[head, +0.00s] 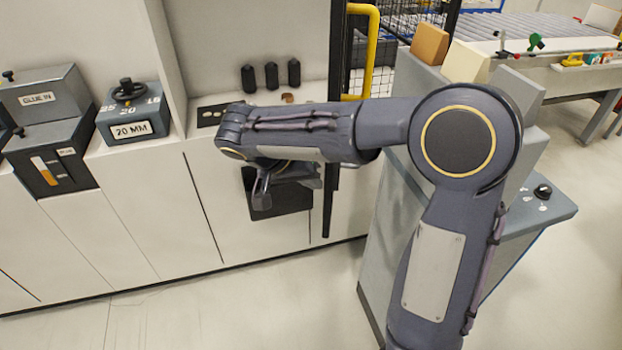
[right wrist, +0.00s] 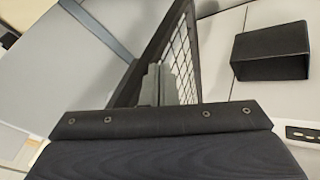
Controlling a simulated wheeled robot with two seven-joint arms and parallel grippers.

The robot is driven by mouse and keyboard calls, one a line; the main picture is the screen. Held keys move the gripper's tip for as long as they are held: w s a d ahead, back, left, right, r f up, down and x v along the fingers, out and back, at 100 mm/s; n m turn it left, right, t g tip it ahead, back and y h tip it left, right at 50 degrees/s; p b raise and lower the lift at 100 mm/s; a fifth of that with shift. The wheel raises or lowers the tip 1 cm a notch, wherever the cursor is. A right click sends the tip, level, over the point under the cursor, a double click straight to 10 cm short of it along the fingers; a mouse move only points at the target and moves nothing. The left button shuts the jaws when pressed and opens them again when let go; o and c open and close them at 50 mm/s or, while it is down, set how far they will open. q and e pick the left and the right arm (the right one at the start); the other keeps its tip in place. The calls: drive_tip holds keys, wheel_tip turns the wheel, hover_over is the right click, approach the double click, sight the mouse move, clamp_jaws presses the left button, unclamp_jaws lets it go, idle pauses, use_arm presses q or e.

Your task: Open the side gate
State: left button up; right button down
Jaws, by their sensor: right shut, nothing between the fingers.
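The side gate appears in the head view as a dark, upright frame (head: 337,60), seen nearly edge-on, with a yellow bar handle (head: 373,45) beside it. My right forearm crosses in front of the frame and hides its middle. In the right wrist view, the gate (right wrist: 187,55) is a dark frame with wire mesh, slanting beyond my fingers. My right gripper (head: 262,190) points down at the cabinet front, left of the gate's lower edge. It is shut and empty. I cannot tell whether it touches the gate. My left gripper is not in view.
A black open box (right wrist: 272,52) sticks out of the cabinet front near my gripper; it also shows in the head view (head: 280,215). A GLUE IN unit (head: 45,95) and a 20 MM dial block (head: 130,115) stand left. A grey cabinet (head: 385,210) stands right; the floor in front is clear.

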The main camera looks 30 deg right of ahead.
drive_tip(key=s+d+n+b, duration=0.1)
drive_tip(key=s+d+b, duration=0.2)
drive_tip(key=s+d, duration=0.3)
drive_tip(key=d, duration=0.3)
drive_tip(key=shift+s+t+b, duration=0.2)
drive_tip(key=shift+t+b, duration=0.15)
drive_tip(key=shift+t, duration=0.05)
drive_tip(key=shift+w+a, duration=0.1)
drive_tip(key=shift+a, duration=0.05)
